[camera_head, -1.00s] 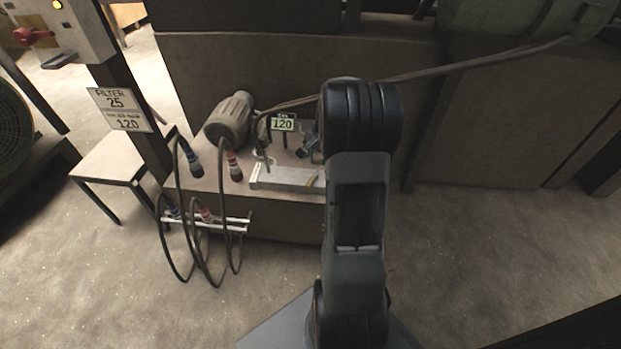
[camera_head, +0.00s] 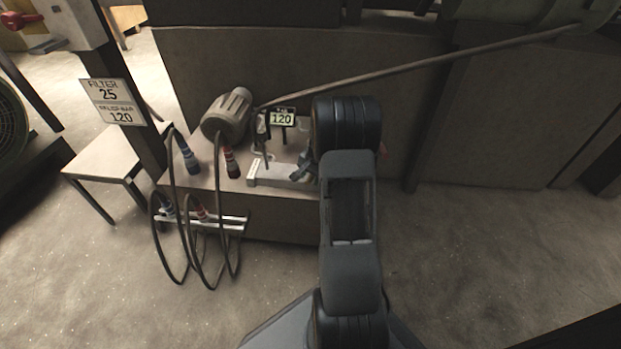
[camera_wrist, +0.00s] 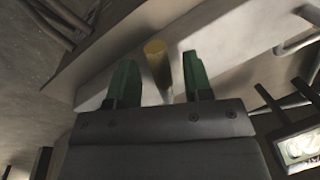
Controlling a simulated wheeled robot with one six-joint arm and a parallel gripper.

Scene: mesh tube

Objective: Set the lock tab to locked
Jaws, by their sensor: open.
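My gripper (camera_wrist: 158,82) is open, with its two green fingers apart in the wrist view. A short peg with a brass-yellow top (camera_wrist: 155,50) shows in the gap between the fingers, with space on both sides. I cannot tell whether it is the lock tab or whether the fingers reach around it. Behind it is a pale metal block (camera_wrist: 95,92), which also shows in the head view (camera_head: 262,178) on the bench. There my gripper (camera_head: 303,168) is a small dark shape over the block's right part, partly behind my arm. No locked or unlocked mark is readable.
A small display reading 120 (camera_head: 281,118) stands behind the block. A grey motor-like cylinder (camera_head: 228,115) and hanging cables with blue (camera_head: 191,160) and red (camera_head: 231,160) connectors are to the left. A sign (camera_head: 113,102) reads FILTER 25 and 120. Floor at right is clear.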

